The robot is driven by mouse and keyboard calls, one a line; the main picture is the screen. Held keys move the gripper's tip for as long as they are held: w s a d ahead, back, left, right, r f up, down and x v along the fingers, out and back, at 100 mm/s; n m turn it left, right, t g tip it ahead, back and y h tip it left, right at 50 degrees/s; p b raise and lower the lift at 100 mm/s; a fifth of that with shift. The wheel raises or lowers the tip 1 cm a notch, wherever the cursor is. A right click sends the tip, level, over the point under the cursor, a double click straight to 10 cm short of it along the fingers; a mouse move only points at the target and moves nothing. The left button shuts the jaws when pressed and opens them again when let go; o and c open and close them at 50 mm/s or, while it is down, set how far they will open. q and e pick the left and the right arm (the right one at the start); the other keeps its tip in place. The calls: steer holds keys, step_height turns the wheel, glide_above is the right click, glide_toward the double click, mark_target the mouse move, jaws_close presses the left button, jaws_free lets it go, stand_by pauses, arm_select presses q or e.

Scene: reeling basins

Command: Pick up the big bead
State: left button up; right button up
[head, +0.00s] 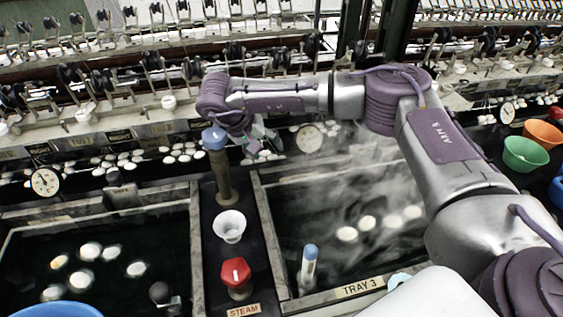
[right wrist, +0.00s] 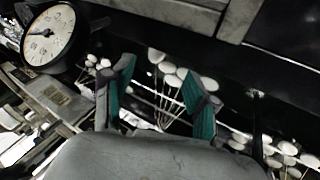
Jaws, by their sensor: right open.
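I cannot make out with certainty which thing is the big bead. Small white rounded pieces (head: 178,154) lie in a row on the dark ledge behind the basins. My right gripper (head: 262,143) is above the back edge of the basins, close to this row. In the right wrist view its two teal-padded fingers (right wrist: 160,97) are spread apart and open. White rounded pieces (right wrist: 167,68) with thin threads show beyond and between the fingers, apart from them. My left gripper is not in view.
A steaming basin (head: 345,185) with floating white cocoons lies below my right arm; another basin (head: 95,220) is at left. Between them stand a blue-topped post (head: 214,138), a white funnel (head: 229,226) and a red knob (head: 236,271). Coloured bowls (head: 524,154) stand at right.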

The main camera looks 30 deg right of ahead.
steer(key=x, duration=0.8)
steer(key=shift+w+d+p, duration=0.15)
steer(key=shift+d+p, duration=0.2)
steer(key=shift+d, duration=0.1)
steer(key=shift+c, duration=0.8)
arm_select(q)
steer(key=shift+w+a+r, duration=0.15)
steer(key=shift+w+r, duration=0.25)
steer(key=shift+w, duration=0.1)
arm_select(e)
steer(key=c, duration=0.6)
